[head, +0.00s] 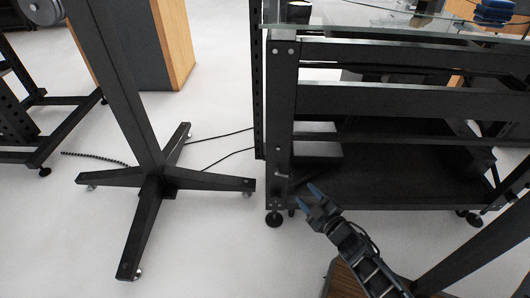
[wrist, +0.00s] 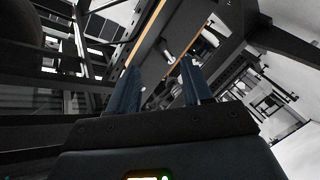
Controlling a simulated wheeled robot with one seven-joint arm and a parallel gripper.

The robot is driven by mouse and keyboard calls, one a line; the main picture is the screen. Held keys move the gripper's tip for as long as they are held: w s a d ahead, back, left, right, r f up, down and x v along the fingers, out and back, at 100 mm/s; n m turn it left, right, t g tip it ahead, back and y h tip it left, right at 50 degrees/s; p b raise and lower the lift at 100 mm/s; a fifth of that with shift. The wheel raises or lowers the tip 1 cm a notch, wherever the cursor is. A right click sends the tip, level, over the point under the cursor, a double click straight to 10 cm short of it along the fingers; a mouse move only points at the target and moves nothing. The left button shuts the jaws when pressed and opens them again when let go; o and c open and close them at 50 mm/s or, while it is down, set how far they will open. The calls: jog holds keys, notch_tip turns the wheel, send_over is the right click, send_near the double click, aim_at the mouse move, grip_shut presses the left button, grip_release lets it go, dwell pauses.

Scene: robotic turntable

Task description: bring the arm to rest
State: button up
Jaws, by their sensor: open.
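My gripper (head: 314,194) shows at the lower middle of the head view, at the end of my dark arm that comes in from the bottom. Its two blue fingers are apart with nothing between them. In the wrist view my gripper (wrist: 160,85) also shows open and empty. In the head view it appears in front of the lower left part of a dark metal frame table; I cannot tell how large the gap is.
The black frame table (head: 370,100) with a glass top (head: 370,17) fills the right side. A black stand (head: 155,180) with a splayed foot is at left. Thin cables (head: 215,163) lie on the floor.

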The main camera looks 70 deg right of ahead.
jog(key=s+a+r+t+y, duration=0.1)
jog(key=s+a+r+y, duration=0.1)
jog(key=a+r, duration=0.5)
jog(key=s+a+r+t+y, duration=0.1)
jog(key=a+r+y, duration=0.2)
jog(key=a, duration=0.8)
jog(key=s+a+r+m+y, duration=0.1)
jog(key=s+a+r+y, duration=0.15)
jog(key=a+r, duration=0.45)
jog(key=s+a+r+y, duration=0.25)
jog(key=a+r, duration=0.25)
jog(key=r, duration=0.4)
notch_tip(320, 180, up, 26)
jog(key=s+p, duration=0.1)
jog(key=p, duration=2.4)
jog(key=shift+a+r, duration=0.2)
jog(key=shift+a, duration=0.15)
